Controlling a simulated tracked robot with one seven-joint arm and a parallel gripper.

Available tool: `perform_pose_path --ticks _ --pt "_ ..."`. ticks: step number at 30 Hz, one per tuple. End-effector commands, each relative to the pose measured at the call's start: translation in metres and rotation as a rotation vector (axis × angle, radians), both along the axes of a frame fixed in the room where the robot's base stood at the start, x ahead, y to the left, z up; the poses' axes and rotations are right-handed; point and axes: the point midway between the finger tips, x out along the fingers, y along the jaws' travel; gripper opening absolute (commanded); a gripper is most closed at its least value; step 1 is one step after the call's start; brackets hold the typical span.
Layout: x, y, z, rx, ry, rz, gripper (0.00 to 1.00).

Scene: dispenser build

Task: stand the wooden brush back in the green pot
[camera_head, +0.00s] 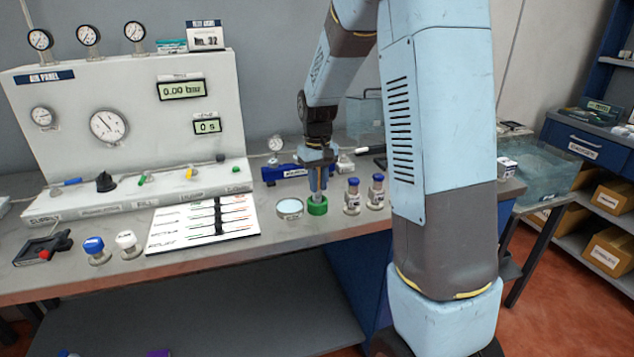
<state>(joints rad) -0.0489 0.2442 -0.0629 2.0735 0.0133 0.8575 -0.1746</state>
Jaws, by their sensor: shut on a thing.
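The green pot (317,208) stands upright near the front edge of the grey bench, in the middle of the camera_head view. My gripper (318,190) points straight down directly over the pot, with its fingertips at about the rim. It is shut on a thin thing, which I take to be the wooden brush. The fingers hide most of the brush, and its bristles are not visible. I cannot tell how deep it reaches into the pot or whether it touches the bottom.
A shallow round dish (290,208) stands close left of the pot. Two blue-capped bottles (352,197) (376,192) stand close right. A blue device (285,172) lies behind. A printed sheet (203,224) lies left, before the gauge panel (125,120).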

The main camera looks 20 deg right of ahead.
Motion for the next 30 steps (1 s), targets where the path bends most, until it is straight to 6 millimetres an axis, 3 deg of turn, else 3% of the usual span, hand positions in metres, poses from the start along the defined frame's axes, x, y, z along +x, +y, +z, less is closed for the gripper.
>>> perform_pose_path --ticks 9,10,17,26,30 --pt "0.000 0.000 -0.002 0.000 -0.001 0.000 0.00" --pt "0.000 0.000 -0.002 0.000 -0.001 0.001 0.21" --pt "0.000 0.000 -0.002 0.000 -0.001 0.001 0.43" --pt "0.000 0.001 0.000 0.000 -0.002 0.001 0.44" --pt "0.001 0.001 0.012 0.000 -0.004 0.002 0.44"
